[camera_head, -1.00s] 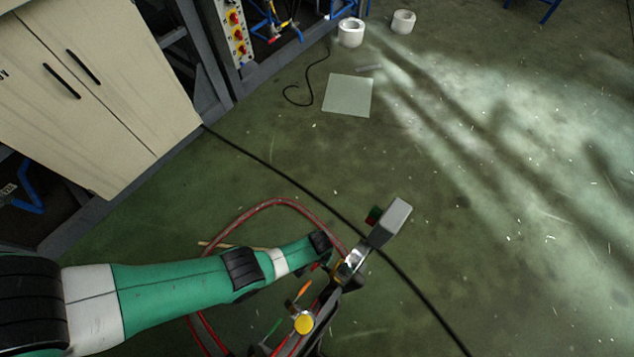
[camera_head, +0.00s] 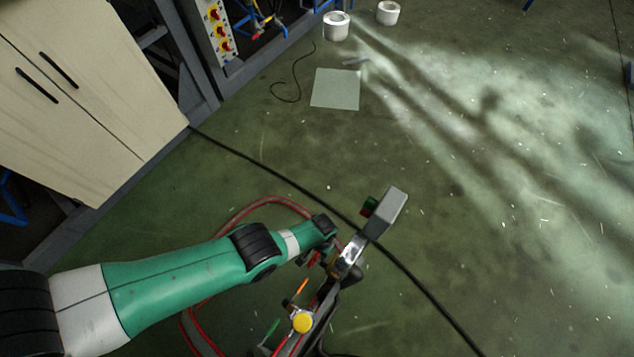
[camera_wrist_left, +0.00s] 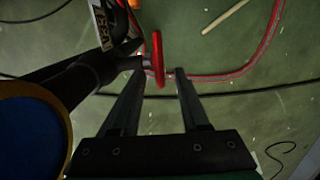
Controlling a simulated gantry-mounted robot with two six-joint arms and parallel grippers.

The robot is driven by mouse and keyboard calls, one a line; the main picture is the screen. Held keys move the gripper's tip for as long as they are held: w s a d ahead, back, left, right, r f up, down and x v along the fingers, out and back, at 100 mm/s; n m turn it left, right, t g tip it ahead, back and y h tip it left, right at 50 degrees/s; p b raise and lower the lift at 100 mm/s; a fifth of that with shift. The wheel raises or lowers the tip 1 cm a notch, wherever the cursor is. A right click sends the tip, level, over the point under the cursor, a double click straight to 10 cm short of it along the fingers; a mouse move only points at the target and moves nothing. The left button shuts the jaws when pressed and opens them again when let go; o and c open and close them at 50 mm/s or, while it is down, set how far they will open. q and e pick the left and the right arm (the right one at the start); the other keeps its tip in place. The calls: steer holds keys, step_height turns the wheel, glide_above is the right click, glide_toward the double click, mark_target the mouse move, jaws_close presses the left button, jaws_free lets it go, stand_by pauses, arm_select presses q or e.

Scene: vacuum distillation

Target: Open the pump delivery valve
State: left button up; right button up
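A red handwheel valve (camera_wrist_left: 157,58) shows almost edge-on in the left wrist view, on a dark pipe of the pump assembly. My left gripper (camera_wrist_left: 158,72) is open, with its two dark fingers apart and the red wheel appearing between their tips. I cannot tell whether either finger touches it. In the head view my green left arm reaches from the left, and its gripper end (camera_head: 325,245) is beside the pump assembly (camera_head: 347,262), which largely hides the fingers. My right gripper is not in view.
The assembly carries a grey box (camera_head: 386,214), a yellow cap (camera_head: 303,321) and an orange lever (camera_head: 300,291). A red hose (camera_head: 262,203) and a black cable (camera_head: 262,164) lie on the floor. A beige cabinet (camera_head: 75,100) stands left. The floor to the right is mostly clear.

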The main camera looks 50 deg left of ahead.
arm_select(q)
step_height(320, 180, up, 12)
steer(key=w+p, duration=0.1)
steer(key=p, duration=0.9)
steer(key=shift+a+f, duration=0.15)
steer(key=shift+f, duration=0.05)
